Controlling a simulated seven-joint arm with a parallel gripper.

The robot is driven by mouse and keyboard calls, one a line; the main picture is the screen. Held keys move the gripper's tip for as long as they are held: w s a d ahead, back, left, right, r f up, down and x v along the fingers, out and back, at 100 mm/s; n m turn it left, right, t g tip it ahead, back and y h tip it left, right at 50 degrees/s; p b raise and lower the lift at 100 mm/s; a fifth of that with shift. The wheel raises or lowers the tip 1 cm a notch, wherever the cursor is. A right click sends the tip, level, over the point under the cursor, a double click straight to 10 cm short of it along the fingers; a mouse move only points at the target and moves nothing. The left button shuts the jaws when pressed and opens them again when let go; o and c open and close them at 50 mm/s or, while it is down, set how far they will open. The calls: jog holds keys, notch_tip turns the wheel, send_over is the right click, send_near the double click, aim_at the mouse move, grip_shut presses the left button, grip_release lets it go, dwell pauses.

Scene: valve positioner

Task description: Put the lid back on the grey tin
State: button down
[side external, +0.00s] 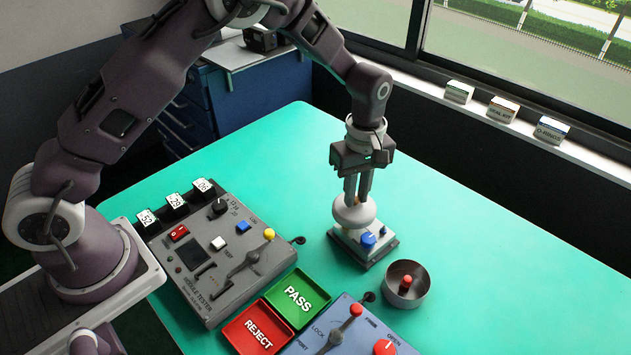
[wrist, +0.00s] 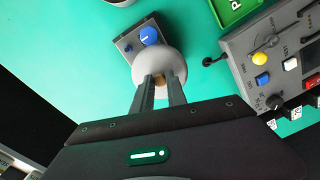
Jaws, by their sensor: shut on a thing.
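My gripper (side external: 357,190) points down with its fingers shut on the knob of a pale round lid (side external: 354,214). In the wrist view, the lid (wrist: 172,62) shows as a pale disc with a tan knob (wrist: 159,82) between the fingers. The lid is over a small grey box with a blue dial (side external: 368,239); I cannot tell whether they touch. The round grey tin (side external: 421,293) stands open on the table, to the right and nearer the camera, with a red-topped piece (side external: 406,282) inside. Only a sliver of the tin shows at the wrist view's top edge.
A grey module tester (side external: 228,280) with knobs and a lever stands left. The green PASS tray (side external: 316,316) and red REJECT tray (side external: 231,334) lie in front. A blue-grey lever panel (side external: 318,322) is near the tin. The back and right of the green table are clear.

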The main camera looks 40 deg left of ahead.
jog(key=s+d+r, duration=0.2)
jog(key=s+d, duration=0.1)
jog(key=d, duration=1.4)
jog(key=shift+m, duration=0.3)
jog(key=shift+f, duration=3.3)
jog(key=shift+f, duration=0.15)
jog(key=c, duration=1.3)
grip_release()
jog(key=shift+o, duration=0.5)
jog(key=o, duration=0.4)
jog(key=shift+o, duration=0.2)
